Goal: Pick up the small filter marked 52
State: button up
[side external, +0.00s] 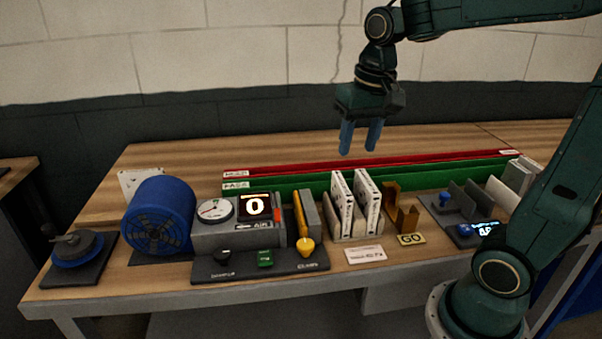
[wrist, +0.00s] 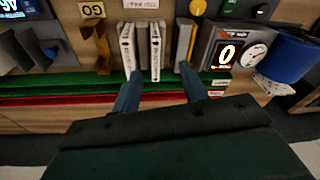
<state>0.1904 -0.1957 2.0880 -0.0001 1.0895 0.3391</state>
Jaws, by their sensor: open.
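Two thin white boxed filters stand upright side by side in a slotted rack: a left one (side external: 342,200) and a right one (side external: 369,200). In the wrist view they show as one filter (wrist: 127,48) and another (wrist: 156,48). Their spines carry print too small to read, so I cannot tell which is marked 52. My gripper (side external: 360,140) is open and empty, its blue fingers pointing down, above and behind the rack.
A green rail (side external: 290,187) marked PASS and a red rail (side external: 290,170) run behind the rack. A gold bracket (side external: 391,200) with a GO sign (side external: 412,239) stands right of it. A display reading 0 (side external: 256,207) and a blue motor (side external: 160,210) stand left.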

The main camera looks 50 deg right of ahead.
aim_at(342, 183)
jog(key=w+d+f+m+g, duration=0.1)
jog(key=w+d+f+m, duration=0.1)
jog(key=w+d+m, duration=0.1)
jog(key=shift+w+d+f+g, duration=0.25)
jog(key=shift+w+d+g, duration=0.15)
jog(key=shift+w+d, duration=0.5)
jog(key=shift+w+a+f, duration=0.1)
jog(key=shift+w+a, duration=0.1)
jog(key=shift+a, duration=0.05)
jog(key=shift+f, duration=4.2)
jog(key=shift+s+f, duration=0.15)
jog(key=shift+f, duration=2.45)
grip_shut()
